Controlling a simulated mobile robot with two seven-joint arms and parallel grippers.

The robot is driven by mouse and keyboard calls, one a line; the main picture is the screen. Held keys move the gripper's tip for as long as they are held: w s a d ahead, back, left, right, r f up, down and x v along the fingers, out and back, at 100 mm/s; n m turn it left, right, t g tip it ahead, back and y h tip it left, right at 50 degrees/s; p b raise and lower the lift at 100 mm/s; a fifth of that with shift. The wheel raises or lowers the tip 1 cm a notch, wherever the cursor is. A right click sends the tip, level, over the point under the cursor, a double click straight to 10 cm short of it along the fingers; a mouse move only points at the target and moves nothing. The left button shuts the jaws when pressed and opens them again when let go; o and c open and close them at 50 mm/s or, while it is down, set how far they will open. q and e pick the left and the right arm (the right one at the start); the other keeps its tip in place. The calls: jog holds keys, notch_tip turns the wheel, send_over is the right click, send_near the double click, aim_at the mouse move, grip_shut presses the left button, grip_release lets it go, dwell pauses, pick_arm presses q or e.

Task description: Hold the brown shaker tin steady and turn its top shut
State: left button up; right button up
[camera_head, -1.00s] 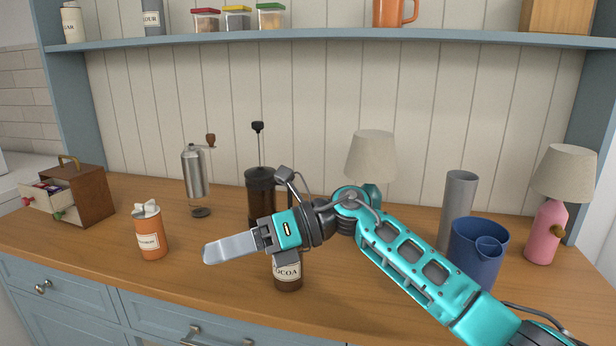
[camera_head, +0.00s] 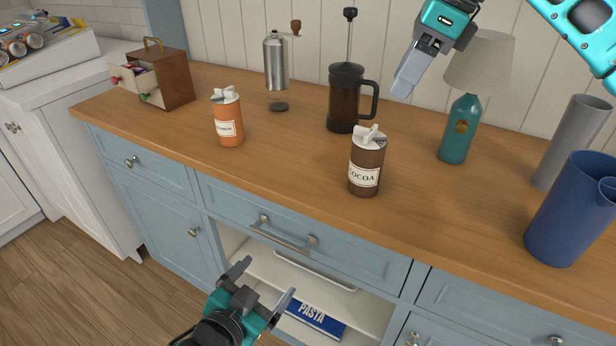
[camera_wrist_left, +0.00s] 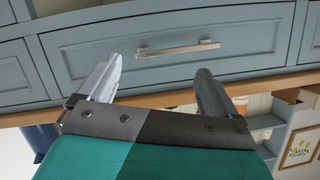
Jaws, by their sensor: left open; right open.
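The brown shaker tin (camera_head: 366,162), labelled COCOA, stands upright on the wooden counter near its front edge. Its light top has a raised spout piece and a dark patch beside it. Nothing touches the tin. My left gripper (camera_head: 262,284) is open and empty, low in front of the cabinet, below and left of the tin. In the left wrist view its two fingers (camera_wrist_left: 155,85) are apart before a blue drawer front. My right gripper (camera_head: 407,72) is above the counter, up and right of the tin, clear of it and empty; it is seen side-on.
An orange shaker tin (camera_head: 228,119) stands left of the cocoa tin. Behind are a French press (camera_head: 345,97), a steel grinder (camera_head: 276,65) and a teal lamp (camera_head: 457,128). A blue pitcher (camera_head: 568,212) stands right. Below is an open shelf with a PASTA box (camera_head: 315,320).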

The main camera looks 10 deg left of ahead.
aim_at(352, 172)
pick_arm(q)
jog(key=w+d+r+m+t+h, duration=0.25)
jog(key=w+r+m+h, duration=0.2)
jog(key=r+m, duration=0.55)
jog(key=w+d+r+m+t+h, duration=0.1)
jog(key=w+d+r+m+h, duration=0.3)
jog(key=r+m, duration=0.6)
jog(key=w+d+f+m+g+h, duration=0.1)
jog(key=w+d+m+g, duration=0.1)
jog(key=m, duration=0.4)
jog(key=w+d+f+m+g+h, duration=0.1)
jog(key=w+d+f+m+g, duration=0.1)
jog(key=w+d+m, duration=0.2)
jog(key=w+d+f+m+g+h, duration=0.1)
jog(key=w+d+f+m+g, duration=0.1)
jog(key=m, duration=0.8)
jog(key=shift+w+d+g, duration=0.35)
jog(key=shift+w+d, duration=0.1)
jog(key=shift+w, duration=0.25)
